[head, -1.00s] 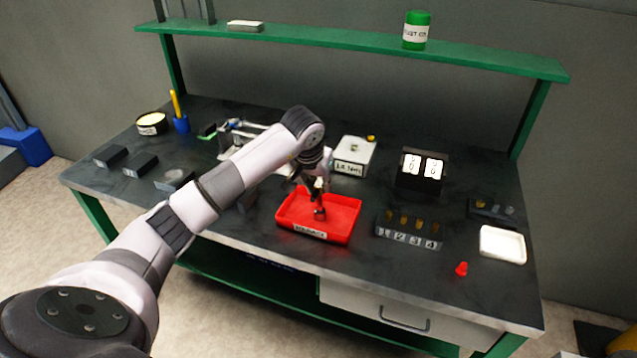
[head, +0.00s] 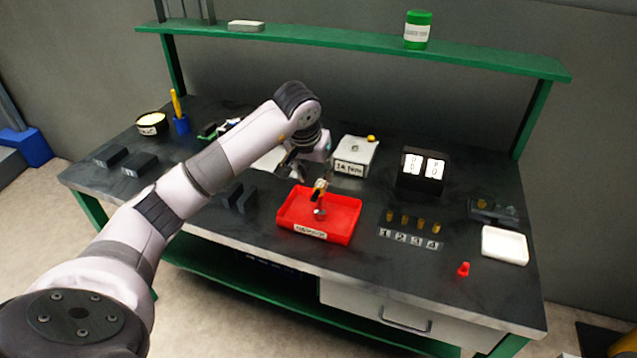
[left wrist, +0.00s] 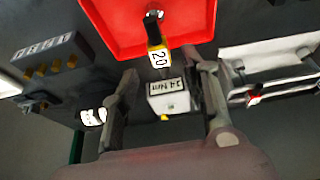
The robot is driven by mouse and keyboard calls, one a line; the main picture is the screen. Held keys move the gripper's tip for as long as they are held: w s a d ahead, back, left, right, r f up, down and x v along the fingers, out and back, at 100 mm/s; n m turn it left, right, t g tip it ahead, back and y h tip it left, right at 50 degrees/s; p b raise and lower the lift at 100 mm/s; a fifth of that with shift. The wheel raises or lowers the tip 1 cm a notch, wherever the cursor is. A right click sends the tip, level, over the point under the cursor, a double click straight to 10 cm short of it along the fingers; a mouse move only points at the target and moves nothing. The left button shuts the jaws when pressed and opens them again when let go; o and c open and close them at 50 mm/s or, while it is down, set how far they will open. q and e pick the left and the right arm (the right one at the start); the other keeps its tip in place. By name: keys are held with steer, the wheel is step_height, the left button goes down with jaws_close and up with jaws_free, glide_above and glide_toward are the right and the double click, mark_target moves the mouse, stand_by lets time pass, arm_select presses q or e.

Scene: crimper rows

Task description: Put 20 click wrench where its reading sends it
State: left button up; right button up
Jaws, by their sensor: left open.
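The click wrench (head: 320,194), with a yellow and black handle, is in the red tray (head: 285,217), its round head low in the tray. In the left wrist view the wrench (left wrist: 153,34) shows a "20" tag at its handle end; I cannot tell whether it lies flat or stands tilted. My left gripper (head: 297,165) is open and empty, just behind the tray. In the left wrist view the fingers (left wrist: 169,75) are spread, with the tag beyond their tips. The tray's front label is too blurred to read. My right gripper is not in view.
A white box (head: 355,153) labelled "14 Nm" stands behind the tray. A dark two-card display (head: 411,186) stands to the right. A numbered block (head: 408,235), a white dish (head: 504,245) and a small red piece (head: 463,269) are farther right. Dark blocks (head: 234,196) stand left of the tray.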

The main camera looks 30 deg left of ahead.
arm_select(q)
steer(key=v, duration=0.6)
steer(key=shift+s+r+b, duration=0.2)
steer(key=shift+r+b, duration=0.15)
